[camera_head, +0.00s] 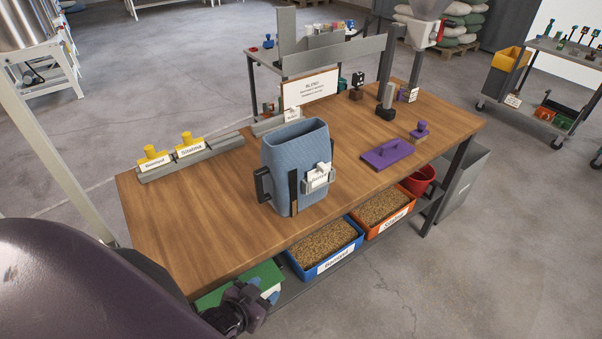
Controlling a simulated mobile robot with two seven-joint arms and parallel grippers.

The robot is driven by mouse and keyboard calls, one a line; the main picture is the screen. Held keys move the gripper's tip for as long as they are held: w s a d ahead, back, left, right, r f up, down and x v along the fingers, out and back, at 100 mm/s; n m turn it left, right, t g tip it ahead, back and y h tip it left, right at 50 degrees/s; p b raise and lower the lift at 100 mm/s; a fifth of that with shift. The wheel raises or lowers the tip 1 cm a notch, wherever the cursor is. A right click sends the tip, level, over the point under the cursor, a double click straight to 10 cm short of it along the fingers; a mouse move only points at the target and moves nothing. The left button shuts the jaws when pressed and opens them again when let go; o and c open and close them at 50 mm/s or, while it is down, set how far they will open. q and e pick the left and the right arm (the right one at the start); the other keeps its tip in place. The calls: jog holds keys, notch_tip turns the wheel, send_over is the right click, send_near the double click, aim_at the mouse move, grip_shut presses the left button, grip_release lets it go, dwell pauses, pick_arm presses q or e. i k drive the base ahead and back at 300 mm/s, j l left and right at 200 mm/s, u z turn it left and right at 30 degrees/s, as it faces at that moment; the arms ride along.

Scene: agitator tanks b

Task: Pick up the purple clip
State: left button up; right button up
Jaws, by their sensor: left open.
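A small purple piece that looks like the purple clip (420,128) sits on a small brown block near the right front edge of the wooden table (190,225). A flat purple plate (385,155) with a raised grip lies to its left. My left gripper (245,305) is dark and low at the front of the table, below the tabletop edge, by a green and a light-blue item. It is open, far to the left of the purple piece, and touches nothing that I can make out. My right gripper is out of view.
A blue bag-like container (292,165) with a label stands mid-table. Two yellow-topped labelled pieces (188,145) sit in a grey rail at left. A blue bin (325,250) and an orange bin (382,209) of grain are on the shelf below. The table's left front is clear.

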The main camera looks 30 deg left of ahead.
aim_at(386, 154)
jog(key=i+l+u, duration=0.1)
jog(key=i+l, duration=0.2)
jog(key=i+l+u, duration=0.1)
jog(key=i+l, duration=0.15)
jog(key=l, duration=0.15)
jog(key=i+l+u, duration=0.15)
jog(key=l, duration=0.25)
jog(key=i+l+u, duration=0.1)
jog(key=i+l, duration=0.25)
